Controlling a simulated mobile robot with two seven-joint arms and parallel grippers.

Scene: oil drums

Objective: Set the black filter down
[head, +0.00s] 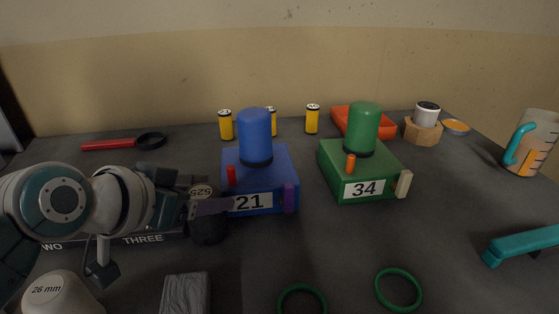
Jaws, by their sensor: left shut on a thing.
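The black filter (207,231) is in my left gripper (207,206), at the left of the middle in the head view. My left gripper is shut on it, and a finger crosses in front of its upper part. A round pale top marked 525 (201,191) shows just above the finger. The filter's lower end is by the right end of a dark strip labelled TWO and THREE (143,239). I cannot tell whether the filter touches the surface. My right gripper is not in view.
A blue drum unit marked 21 (262,180) stands close right of the filter. A green unit marked 34 (350,175) stands farther right. In front lie a grey block (186,294) and green rings (399,289). Open table lies right of the filter, before the units.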

